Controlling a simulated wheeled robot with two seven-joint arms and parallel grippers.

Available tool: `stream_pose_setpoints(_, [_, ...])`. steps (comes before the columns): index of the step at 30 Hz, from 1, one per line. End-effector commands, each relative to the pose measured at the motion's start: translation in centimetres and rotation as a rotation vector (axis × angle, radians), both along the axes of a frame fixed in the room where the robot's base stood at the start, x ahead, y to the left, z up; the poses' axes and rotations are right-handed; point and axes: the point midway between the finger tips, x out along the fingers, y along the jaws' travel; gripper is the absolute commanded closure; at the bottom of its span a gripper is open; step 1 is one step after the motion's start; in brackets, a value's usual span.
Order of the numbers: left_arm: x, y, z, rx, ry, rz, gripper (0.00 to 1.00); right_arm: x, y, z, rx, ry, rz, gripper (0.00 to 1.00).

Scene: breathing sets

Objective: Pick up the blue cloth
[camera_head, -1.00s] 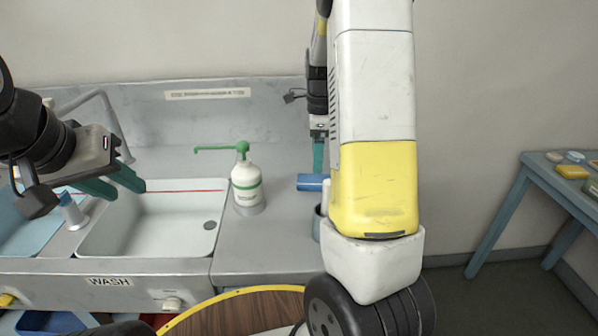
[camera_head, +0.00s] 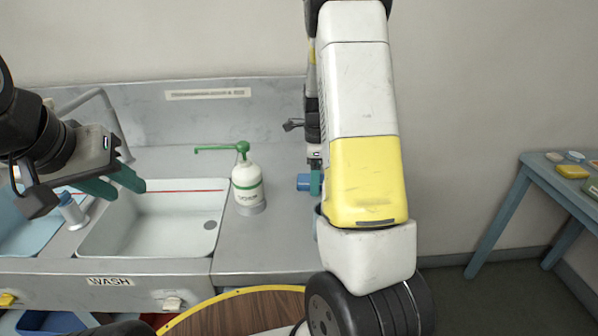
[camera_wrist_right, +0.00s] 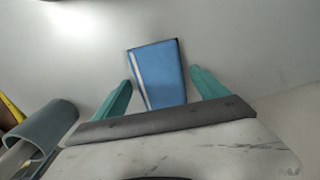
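The blue cloth (camera_head: 303,182) lies on the grey counter, right of the dispenser bottle, partly hidden by my right gripper. In the right wrist view it is a folded blue cloth (camera_wrist_right: 160,76) with a white stripe along its left side. My right gripper (camera_wrist_right: 162,88) is open, its teal fingers on either side of the cloth, with gaps showing on both sides. In the head view my right gripper (camera_head: 316,182) is mostly hidden behind my forearm. My left gripper (camera_head: 129,190) is open and empty above the sink's left side.
A white bottle (camera_head: 247,184) with a green pump stands left of the cloth. A grey cup-like container (camera_wrist_right: 48,128) is near the right gripper. The sink (camera_head: 165,225) is at left, and a blue side table (camera_head: 545,172) at far right.

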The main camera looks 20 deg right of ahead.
Motion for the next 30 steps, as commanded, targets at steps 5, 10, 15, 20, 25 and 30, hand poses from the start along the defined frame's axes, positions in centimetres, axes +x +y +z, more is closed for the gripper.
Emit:
stream_pose_setpoints(5, [0.0,0.0,0.0,0.000,0.000,0.000,0.66,0.0,0.0,0.0,0.000,0.000,0.000,0.54])
stream_pose_setpoints(10, [0.0,0.0,0.0,0.000,0.000,0.000,0.66,0.0,0.0,0.0,0.000,0.000,0.000,0.79])
stream_pose_setpoints(15, [0.0,0.0,0.0,0.000,0.000,0.000,0.66,0.0,0.0,0.1,0.000,-0.001,0.000,0.79])
stream_pose_setpoints(20, [0.0,0.0,0.0,0.000,0.000,0.000,0.66,0.1,0.0,1.6,0.000,-0.004,0.001,0.79])
stream_pose_setpoints(25, [0.0,0.0,0.0,0.000,0.000,0.000,0.66,0.1,0.0,5.1,-0.001,-0.005,0.001,0.79])
stream_pose_setpoints(30, [0.0,0.0,0.0,0.000,0.000,0.000,0.66,0.1,0.0,8.2,0.000,-0.004,0.002,0.79])
